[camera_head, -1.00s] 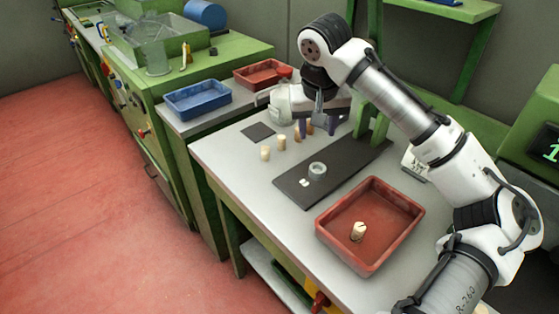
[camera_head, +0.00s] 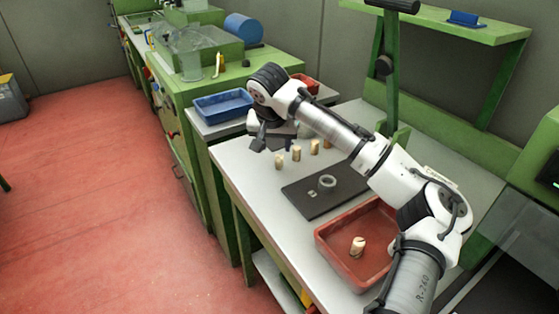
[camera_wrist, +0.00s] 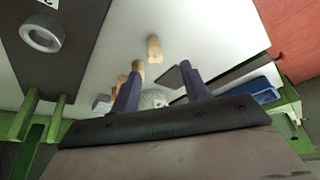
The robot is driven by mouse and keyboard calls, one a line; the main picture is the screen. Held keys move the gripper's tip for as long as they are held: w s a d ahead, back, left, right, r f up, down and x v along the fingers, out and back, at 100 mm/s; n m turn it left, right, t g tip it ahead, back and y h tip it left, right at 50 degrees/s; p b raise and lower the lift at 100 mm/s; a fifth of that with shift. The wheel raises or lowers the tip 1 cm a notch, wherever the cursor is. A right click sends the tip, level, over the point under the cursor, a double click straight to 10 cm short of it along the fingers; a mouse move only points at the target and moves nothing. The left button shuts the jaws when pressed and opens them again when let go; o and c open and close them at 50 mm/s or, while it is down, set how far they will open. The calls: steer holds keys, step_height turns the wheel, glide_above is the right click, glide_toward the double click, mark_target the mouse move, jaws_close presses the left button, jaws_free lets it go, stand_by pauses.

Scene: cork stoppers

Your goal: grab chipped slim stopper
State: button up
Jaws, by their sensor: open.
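Several cork stoppers stand in a loose row on the grey table: a pale one (camera_head: 279,161), a second (camera_head: 296,153), a third (camera_head: 314,147) and a browner one (camera_head: 327,146) partly behind my arm. I cannot tell which is the chipped slim one. Another stopper (camera_head: 357,247) stands in the red tray. My gripper (camera_head: 266,144) is open and empty, left of the row. In the wrist view my gripper (camera_wrist: 163,90) shows its two purple fingers apart; a stopper (camera_wrist: 154,48) and a slimmer-looking one (camera_wrist: 138,68) lie beyond the fingertips.
A dark mat (camera_head: 300,200) carries a grey ring (camera_head: 327,182) and a small white piece. The red tray (camera_head: 330,262) is at the table's front. A blue tray (camera_head: 222,107) stands on the side bench. A green post (camera_head: 392,90) rises behind my arm.

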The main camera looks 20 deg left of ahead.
mark_target(279, 156)
steer(key=x, duration=0.1)
steer(key=p+x, duration=0.1)
steer(key=x, duration=0.1)
steer(key=d+x, duration=0.1)
steer(key=x, duration=0.1)
steer(key=shift+w+a+f+p, duration=0.1)
steer(key=shift+f+p, duration=0.2)
steer(key=shift+w+a+f, duration=0.1)
steer(key=shift+w+f, duration=0.1)
steer(key=shift+f, duration=0.35)
jaws_close()
